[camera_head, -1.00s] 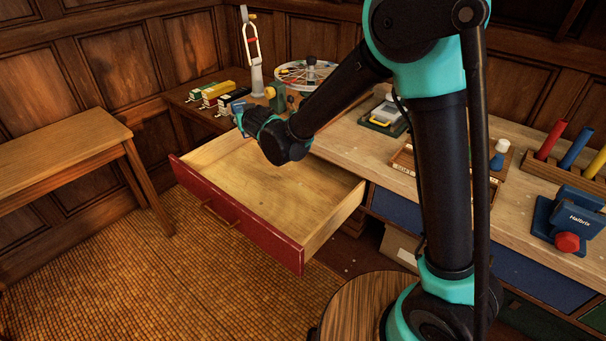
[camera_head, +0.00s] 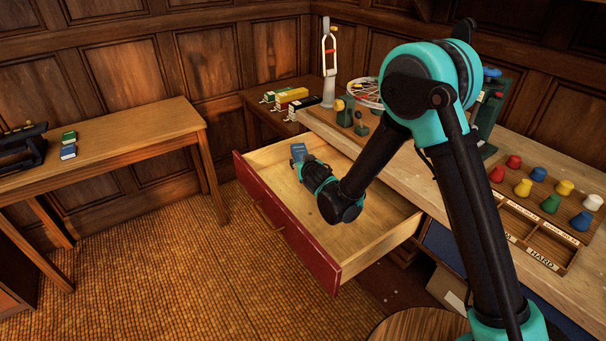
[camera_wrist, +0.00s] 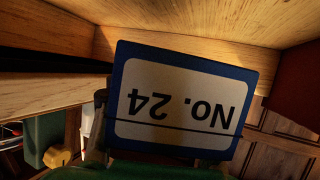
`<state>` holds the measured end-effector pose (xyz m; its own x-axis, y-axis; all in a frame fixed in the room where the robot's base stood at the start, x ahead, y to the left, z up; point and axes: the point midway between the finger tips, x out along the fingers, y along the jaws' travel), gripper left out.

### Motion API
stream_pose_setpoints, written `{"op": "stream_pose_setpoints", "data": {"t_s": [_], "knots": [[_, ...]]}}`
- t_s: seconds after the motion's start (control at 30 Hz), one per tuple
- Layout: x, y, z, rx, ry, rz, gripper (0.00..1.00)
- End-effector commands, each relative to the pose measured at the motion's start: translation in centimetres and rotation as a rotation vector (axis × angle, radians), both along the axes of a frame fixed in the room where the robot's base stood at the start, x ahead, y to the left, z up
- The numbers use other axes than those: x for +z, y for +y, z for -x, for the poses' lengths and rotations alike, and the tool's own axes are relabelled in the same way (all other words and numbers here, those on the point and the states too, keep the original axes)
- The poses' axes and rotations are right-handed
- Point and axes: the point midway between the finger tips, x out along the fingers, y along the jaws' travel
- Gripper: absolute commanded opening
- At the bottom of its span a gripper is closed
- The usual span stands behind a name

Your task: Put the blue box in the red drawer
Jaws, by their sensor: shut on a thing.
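The blue box (camera_head: 299,150) is in my gripper (camera_head: 301,161), over the far part of the open red drawer. In the wrist view the box (camera_wrist: 180,62) fills the middle, its pale "No. 24" label upside down. My gripper is shut on it; a finger shows at the label's left. The red drawer (camera_head: 286,228) is pulled out, with a red front and a bare pale wood inside. Wooden drawer walls (camera_wrist: 55,95) show around the box in the wrist view. I cannot tell whether the box touches the drawer floor.
The workbench (camera_head: 400,165) stands behind and right of the drawer, with coloured pegs (camera_head: 550,203), a sorting tray (camera_head: 540,240) and green blocks (camera_head: 345,112). The tiled floor between is clear.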

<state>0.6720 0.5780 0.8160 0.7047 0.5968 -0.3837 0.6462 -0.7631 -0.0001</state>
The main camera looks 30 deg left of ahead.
Motion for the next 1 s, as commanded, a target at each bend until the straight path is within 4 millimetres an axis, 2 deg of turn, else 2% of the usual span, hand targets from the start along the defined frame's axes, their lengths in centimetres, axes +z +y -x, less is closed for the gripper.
{"op": "stream_pose_setpoints", "data": {"t_s": [0.1, 0.33, 0.6, 1.0], "knots": [[-1.2, 0.0, 0.0, 0.0, 0.0, 0.0, 0.09], [-2.5, 0.0, 0.0, 0.0, 0.0, 0.0, 0.09], [-5.3, 0.0, 0.0, 0.0, 0.0, 0.0, 0.09], [-5.8, 0.0, 0.0, 0.0, 0.0, 0.0, 0.09]]}}
